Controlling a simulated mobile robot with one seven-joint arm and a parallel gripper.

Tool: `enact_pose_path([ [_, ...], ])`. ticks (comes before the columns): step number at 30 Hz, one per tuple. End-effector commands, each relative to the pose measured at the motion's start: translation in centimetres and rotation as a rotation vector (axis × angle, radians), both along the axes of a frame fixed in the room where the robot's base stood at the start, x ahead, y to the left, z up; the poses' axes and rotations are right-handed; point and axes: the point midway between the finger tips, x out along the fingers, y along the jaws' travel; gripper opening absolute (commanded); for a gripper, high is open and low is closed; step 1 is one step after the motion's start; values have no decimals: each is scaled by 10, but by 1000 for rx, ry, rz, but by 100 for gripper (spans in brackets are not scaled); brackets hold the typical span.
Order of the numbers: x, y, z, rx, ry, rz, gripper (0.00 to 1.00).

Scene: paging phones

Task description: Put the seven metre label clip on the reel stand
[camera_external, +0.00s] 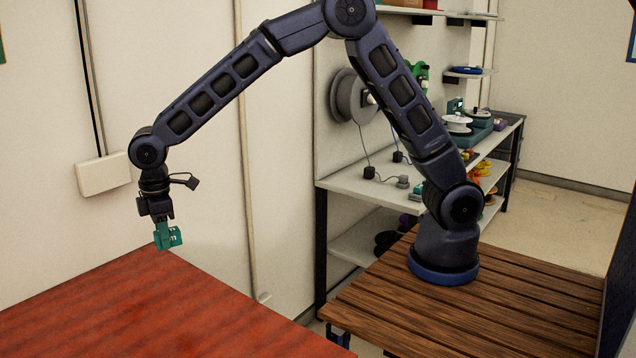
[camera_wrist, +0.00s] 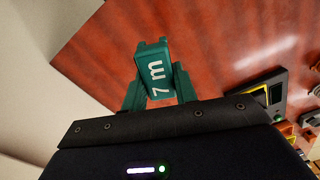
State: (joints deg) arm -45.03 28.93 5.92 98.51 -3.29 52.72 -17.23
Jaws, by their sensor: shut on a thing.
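The seven metre label clip (camera_external: 173,238) is a small teal-green piece with white lettering. In the wrist view the clip (camera_wrist: 157,72) shows "7 m" on its face. My gripper (camera_external: 160,226) is shut on it and holds it in the air, above or near the far left edge of the red-brown table. In the wrist view my gripper (camera_wrist: 153,92) has green pieces on either side of the clip; where fingers end and clip begins is hard to tell. I cannot identify the reel stand for certain; a white reel (camera_external: 457,121) on a dark green base stands on the back bench.
The red-brown table (camera_external: 150,310) looks bare in the external view. In the wrist view a dark device (camera_wrist: 262,95) with a yellow part and orange items lie at its right. The wall and a white wall box (camera_external: 103,175) are close behind my gripper. A grey reel (camera_external: 352,97) hangs above the bench.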

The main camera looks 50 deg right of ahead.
Motion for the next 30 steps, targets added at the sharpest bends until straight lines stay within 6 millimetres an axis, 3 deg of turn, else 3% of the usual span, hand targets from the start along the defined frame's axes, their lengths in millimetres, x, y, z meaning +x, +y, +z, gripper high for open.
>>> enact_pose_path([
  [1,-16,15,10,2,-2,40,7],
  [6,-56,49,35,-1,-3,141,7],
  [12,-82,67,51,-3,-4,205,7],
  [24,-87,70,53,-3,-4,215,7],
  [30,-87,69,28,-5,-2,214,7],
])
